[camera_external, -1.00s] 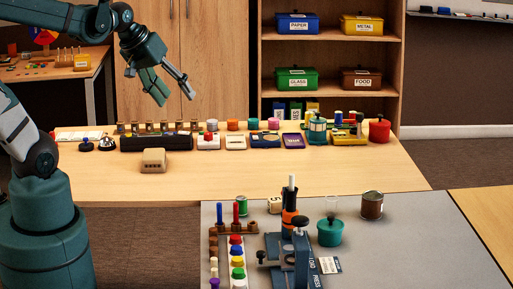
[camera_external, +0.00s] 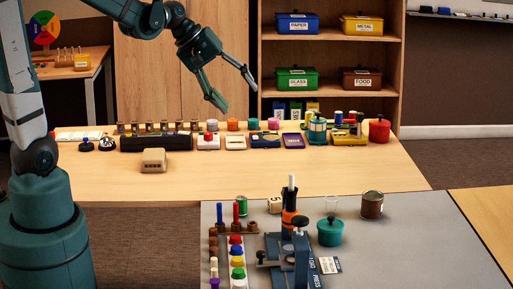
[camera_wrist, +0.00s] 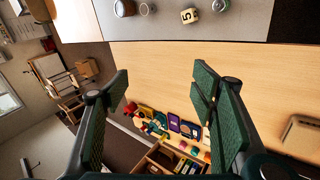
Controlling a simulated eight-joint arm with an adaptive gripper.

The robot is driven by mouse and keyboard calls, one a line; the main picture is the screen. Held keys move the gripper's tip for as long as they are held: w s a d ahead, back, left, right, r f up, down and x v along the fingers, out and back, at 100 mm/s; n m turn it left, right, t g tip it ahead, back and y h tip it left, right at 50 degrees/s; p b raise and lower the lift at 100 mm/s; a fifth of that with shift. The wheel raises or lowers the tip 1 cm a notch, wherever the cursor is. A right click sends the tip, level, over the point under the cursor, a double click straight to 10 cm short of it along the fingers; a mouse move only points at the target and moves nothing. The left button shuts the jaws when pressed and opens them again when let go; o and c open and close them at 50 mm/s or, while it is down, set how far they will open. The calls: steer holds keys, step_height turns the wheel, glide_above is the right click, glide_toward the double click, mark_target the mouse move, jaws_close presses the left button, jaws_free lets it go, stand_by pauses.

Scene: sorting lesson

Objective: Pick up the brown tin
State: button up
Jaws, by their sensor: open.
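The brown tin (camera_external: 372,205) stands upright on the grey mat (camera_external: 415,240), at its far right part. It has a silver rim and a pale label patch. In the wrist view a brown tin (camera_wrist: 124,8) shows at the top edge, partly cut off. My gripper (camera_external: 237,97) is open and empty, high above the wooden table and well to the left of the tin. In the wrist view its two fingers (camera_wrist: 163,110) are spread wide with nothing between them.
On the mat near the tin are a clear glass (camera_external: 332,207), a teal pot (camera_external: 330,232) and a blue press (camera_external: 290,245) with an upright orange-and-white part. A green can (camera_external: 242,205) and a numbered cube (camera_external: 275,205) stand farther left. Many items line the wooden table (camera_external: 230,178).

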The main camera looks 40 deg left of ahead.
steer(key=w+d+f+n+g+h, duration=0.2)
steer(key=w+d+f+n+h, duration=0.35)
steer(key=w+d, duration=0.8)
steer(key=n+g+h+p, duration=0.2)
steer(key=n+h, duration=0.1)
steer(key=n, duration=0.3)
glide_toward(372, 205)
steer(key=shift+w+d, duration=0.1)
steer(key=shift+w, duration=1.55)
steer(key=shift+f, duration=0.1)
steer(key=shift+b+x, duration=0.35)
steer(key=shift+x, duration=0.95)
steer(key=shift+d, duration=0.1)
